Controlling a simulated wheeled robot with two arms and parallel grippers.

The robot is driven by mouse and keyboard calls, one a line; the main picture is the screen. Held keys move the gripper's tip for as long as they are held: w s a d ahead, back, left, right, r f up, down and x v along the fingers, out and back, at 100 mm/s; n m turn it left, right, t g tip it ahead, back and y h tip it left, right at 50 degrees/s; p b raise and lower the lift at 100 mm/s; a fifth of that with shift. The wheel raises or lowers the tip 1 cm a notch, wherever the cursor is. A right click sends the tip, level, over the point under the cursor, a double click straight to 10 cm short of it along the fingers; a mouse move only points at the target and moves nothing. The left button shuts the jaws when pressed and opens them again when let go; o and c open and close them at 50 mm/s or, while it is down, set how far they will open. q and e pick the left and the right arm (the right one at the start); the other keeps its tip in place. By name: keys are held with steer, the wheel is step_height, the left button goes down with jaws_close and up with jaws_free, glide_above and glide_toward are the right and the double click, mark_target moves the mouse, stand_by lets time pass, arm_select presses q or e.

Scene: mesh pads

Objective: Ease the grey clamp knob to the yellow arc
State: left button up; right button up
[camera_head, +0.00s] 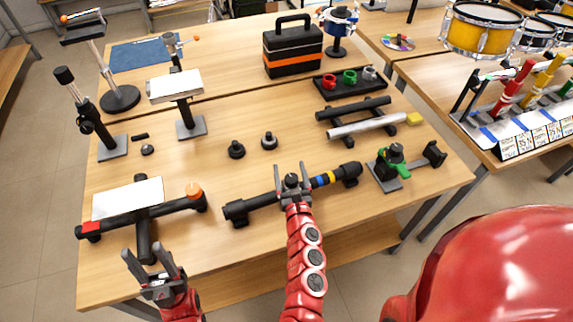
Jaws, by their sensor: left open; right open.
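A black tube (256,204) lies across the front middle of the table, with blue and yellow bands right of its middle. The yellow band (331,177) is the only yellow mark I can make out on it; I cannot tell if it is the arc. My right gripper (291,176) is open over the middle of the tube, just left of the bands. A small grey part shows between its fingers; it may be the clamp knob, mostly hidden by the gripper. My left gripper (152,258) is open and empty at the table's front left edge.
A black stand with a white plate and orange knob (194,190) is near my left gripper. A green clamp device (390,160) stands right of the tube. Two small black knobs (236,149) sit behind it. A black and orange toolbox (292,52) is farther back.

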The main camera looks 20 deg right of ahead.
steer(key=shift+s, duration=0.1)
steer(key=shift+c, duration=0.6)
jaws_close()
steer(key=shift+r, duration=0.1)
